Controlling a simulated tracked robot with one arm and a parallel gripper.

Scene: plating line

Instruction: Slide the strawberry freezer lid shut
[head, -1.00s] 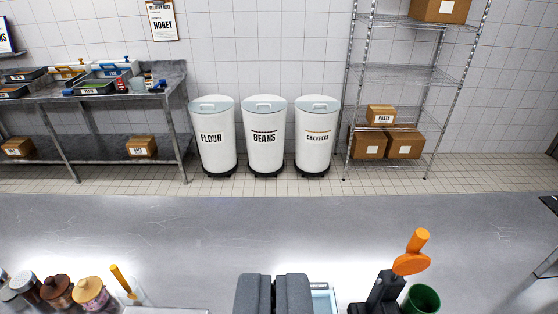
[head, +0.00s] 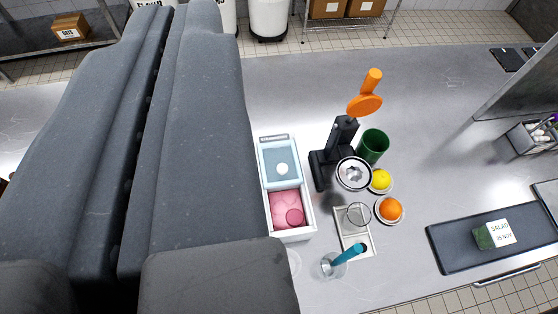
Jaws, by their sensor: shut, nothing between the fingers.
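The strawberry freezer (head: 308,228) is a small white box on the steel counter, right of my gripper. Its pale blue sliding lid (head: 281,168), with a round white knob, covers the far part. The near part is open and shows pink contents with a round darker pink shape (head: 288,212). My gripper (head: 170,5) is shut and empty. It looms large at the left, pointing away, its fingertips beyond the freezer near the counter's far side. My arm hides the counter left of the freezer.
Right of the freezer stand a black juicer press (head: 333,155) with an orange handle, a green cup (head: 373,146), a lemon (head: 381,180), an orange (head: 390,209) and a glass (head: 358,215). A teal-handled tool (head: 343,258) stands nearest. A dark tray (head: 460,250) lies at right.

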